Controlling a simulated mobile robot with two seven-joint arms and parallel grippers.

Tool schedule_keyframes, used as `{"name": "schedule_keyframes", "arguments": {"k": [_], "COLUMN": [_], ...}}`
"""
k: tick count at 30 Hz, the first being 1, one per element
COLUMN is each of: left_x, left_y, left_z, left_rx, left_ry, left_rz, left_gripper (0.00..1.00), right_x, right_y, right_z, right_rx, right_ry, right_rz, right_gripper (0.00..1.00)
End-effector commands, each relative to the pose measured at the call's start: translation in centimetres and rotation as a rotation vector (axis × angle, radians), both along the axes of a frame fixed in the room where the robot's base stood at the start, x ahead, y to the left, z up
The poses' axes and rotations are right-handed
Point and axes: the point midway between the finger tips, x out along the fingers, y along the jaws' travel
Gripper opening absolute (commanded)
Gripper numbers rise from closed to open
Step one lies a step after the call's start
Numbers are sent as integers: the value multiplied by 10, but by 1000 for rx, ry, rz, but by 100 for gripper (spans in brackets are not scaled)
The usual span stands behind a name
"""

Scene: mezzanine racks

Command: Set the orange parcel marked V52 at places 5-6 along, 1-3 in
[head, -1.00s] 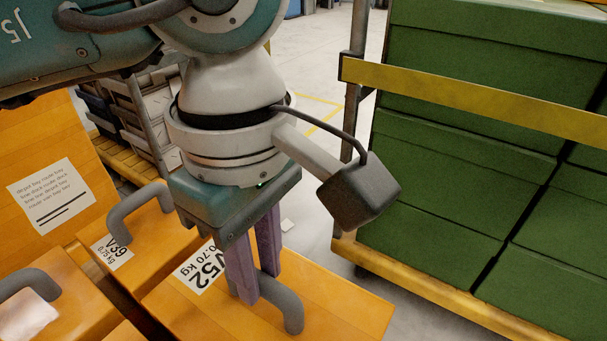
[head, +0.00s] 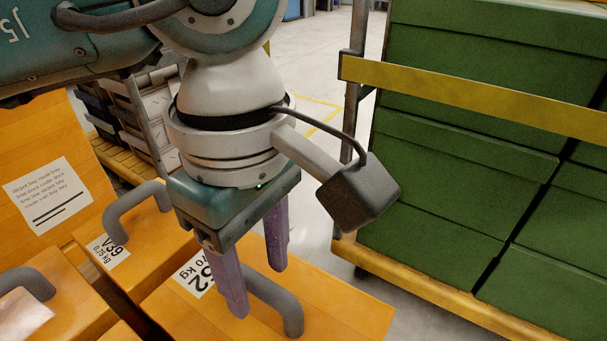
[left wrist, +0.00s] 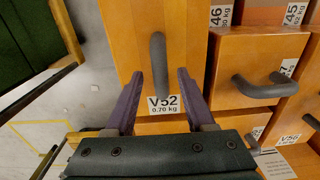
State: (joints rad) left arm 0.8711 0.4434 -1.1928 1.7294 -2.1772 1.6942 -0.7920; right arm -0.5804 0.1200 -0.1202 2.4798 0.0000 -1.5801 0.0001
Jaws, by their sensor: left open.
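The orange parcel marked V52 (head: 340,302) stands at the lower middle of the head view, with a grey handle on its top. In the left wrist view the V52 parcel (left wrist: 130,40) shows its handle and its label reading V52, 0.70 kg. My left gripper (head: 254,290) is open, its two purple fingers apart at the parcel's handle. In the left wrist view the fingers (left wrist: 160,85) are on either side of the handle's near end, with nothing gripped. Part of the label is hidden by a finger in the head view. My right gripper is not in view.
An orange parcel marked V39 (head: 150,250) stands close on the left, with more handled orange parcels around. In the left wrist view a handled parcel (left wrist: 225,85) adjoins V52. A cart of green boxes (head: 440,190) with a yellow rail (head: 470,98) stands right, across bare floor.

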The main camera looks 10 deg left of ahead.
Motion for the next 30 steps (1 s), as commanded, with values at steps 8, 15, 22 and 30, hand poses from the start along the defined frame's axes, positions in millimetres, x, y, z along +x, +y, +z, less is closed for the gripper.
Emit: {"name": "schedule_keyframes", "arguments": {"k": [8,15,22,30], "left_x": [1,2,1,1], "left_y": [0,0,0,-1], "left_z": [29,87,122,130], "left_rx": [-1,-1,-1,0], "left_ry": [-5,-5,-2,0], "left_rz": [-1,-2,0,0], "left_gripper": [54,54,54,54], "right_x": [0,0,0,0], "right_y": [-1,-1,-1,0], "right_z": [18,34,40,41], "right_rx": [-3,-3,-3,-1], "right_ry": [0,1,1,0], "right_rz": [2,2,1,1], "right_gripper": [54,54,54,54]}}
